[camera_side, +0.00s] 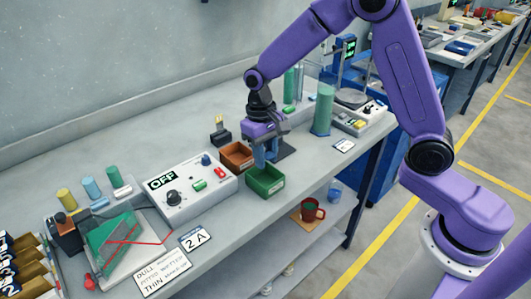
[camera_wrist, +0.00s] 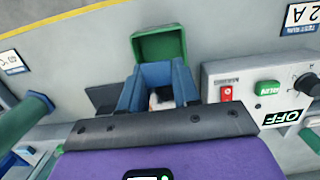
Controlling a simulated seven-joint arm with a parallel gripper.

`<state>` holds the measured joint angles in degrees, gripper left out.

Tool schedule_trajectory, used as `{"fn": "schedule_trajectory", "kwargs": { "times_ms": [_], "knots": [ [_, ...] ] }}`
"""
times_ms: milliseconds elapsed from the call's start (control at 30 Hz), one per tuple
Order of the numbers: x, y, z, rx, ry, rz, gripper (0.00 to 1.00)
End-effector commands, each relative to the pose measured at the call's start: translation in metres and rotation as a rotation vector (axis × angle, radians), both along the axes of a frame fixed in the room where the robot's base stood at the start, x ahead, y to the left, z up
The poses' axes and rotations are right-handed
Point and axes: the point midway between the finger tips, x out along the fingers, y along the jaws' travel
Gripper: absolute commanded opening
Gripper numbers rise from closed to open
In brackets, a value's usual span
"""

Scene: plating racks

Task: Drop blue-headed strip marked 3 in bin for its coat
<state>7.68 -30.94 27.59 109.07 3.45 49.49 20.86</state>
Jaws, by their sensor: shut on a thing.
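My gripper (camera_side: 265,160) points down at the bench, behind the green bin (camera_side: 265,181) and right of the brown bin (camera_side: 237,156). In the wrist view, its blue fingers (camera_wrist: 158,88) are shut on a small piece, a pale and brownish bit (camera_wrist: 157,101) of which shows between them. I take this for the strip; its blue head cannot be told from the blue fingers, and its mark 3 is not readable. The green bin (camera_wrist: 159,43) lies just beyond the fingertips in the wrist view. The brown bin is not visible there.
A control box (camera_side: 185,190) reading OFF stands left of the bins. Cards marked 2 A (camera_side: 194,239) and DULL/THIN (camera_side: 161,270) lie near the front edge. A green cylinder (camera_side: 323,110) and a scale (camera_side: 352,98) stand to the right. A red mug (camera_side: 312,210) is on the lower shelf.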

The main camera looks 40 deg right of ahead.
Motion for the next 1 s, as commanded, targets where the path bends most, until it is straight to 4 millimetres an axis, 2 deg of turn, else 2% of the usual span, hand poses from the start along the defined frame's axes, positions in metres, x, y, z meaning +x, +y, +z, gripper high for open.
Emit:
{"fn": "schedule_trajectory", "kwargs": {
  "times_ms": [33,100,400,533,667,1000],
  "knots": [
    [0.0,0.0,0.0,0.0,0.0,0.0,0.38],
    [0.0,0.0,0.0,0.0,0.0,0.0,0.61],
    [0.0,0.0,0.001,0.0,-0.001,0.0,0.61],
    [0.002,0.0,0.008,0.001,-0.003,0.0,0.61],
    [0.004,0.001,0.027,0.002,-0.006,0.001,0.61],
    [0.013,0.001,0.099,0.003,-0.006,0.001,0.61]
  ]
}}
